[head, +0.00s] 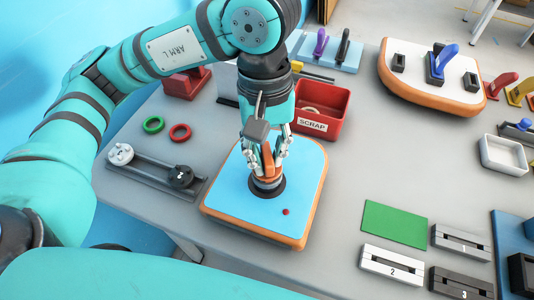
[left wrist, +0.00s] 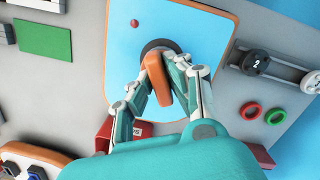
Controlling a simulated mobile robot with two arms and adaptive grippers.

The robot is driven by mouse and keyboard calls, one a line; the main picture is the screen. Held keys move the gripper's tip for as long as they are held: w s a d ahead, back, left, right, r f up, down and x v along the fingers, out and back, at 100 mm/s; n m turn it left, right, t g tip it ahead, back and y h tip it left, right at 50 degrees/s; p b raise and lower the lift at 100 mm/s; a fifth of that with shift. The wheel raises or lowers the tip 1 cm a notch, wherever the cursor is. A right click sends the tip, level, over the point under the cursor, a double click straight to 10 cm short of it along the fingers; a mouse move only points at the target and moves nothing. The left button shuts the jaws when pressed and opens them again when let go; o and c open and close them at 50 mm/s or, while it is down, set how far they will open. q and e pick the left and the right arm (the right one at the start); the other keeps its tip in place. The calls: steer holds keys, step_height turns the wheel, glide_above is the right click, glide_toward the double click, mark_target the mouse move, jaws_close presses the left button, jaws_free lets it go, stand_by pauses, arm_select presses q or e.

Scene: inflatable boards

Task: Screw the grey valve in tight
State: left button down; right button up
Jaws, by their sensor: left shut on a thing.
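A board (head: 235,200) with a blue top and orange rim lies on the grey table. A dark round fitting (head: 281,190) is set in its top, also visible in the left wrist view (left wrist: 152,45). My left gripper (head: 268,170) points down over the fitting. Its fingers are shut on an orange handle-like piece (left wrist: 157,83), which stands at the fitting. Whether it touches the fitting is hidden. I cannot make out a grey valve in the fitting; the fingers and orange piece cover its middle. My right gripper is not in view.
A dark rail (head: 150,170) with a light grey knob (head: 120,154) and a dark knob (head: 181,176) lies left of the board. A green ring (head: 153,124) and red ring (head: 180,133) lie behind it. A red SCRAP bin (head: 335,110) stands close behind the board.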

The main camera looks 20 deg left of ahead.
arm_select(q)
steer(key=shift+f+m+b, duration=0.1)
steer(key=shift+m+b, duration=0.5)
steer(key=shift+m, duration=0.3)
steer(key=shift+a+m+b, duration=0.1)
steer(key=shift+m+b, duration=0.3)
steer(key=shift+b, duration=0.15)
steer(key=shift+m+b, duration=0.45)
steer(key=shift+m, duration=0.65)
steer(key=shift+y, duration=0.3)
steer(key=shift+m, duration=0.3)
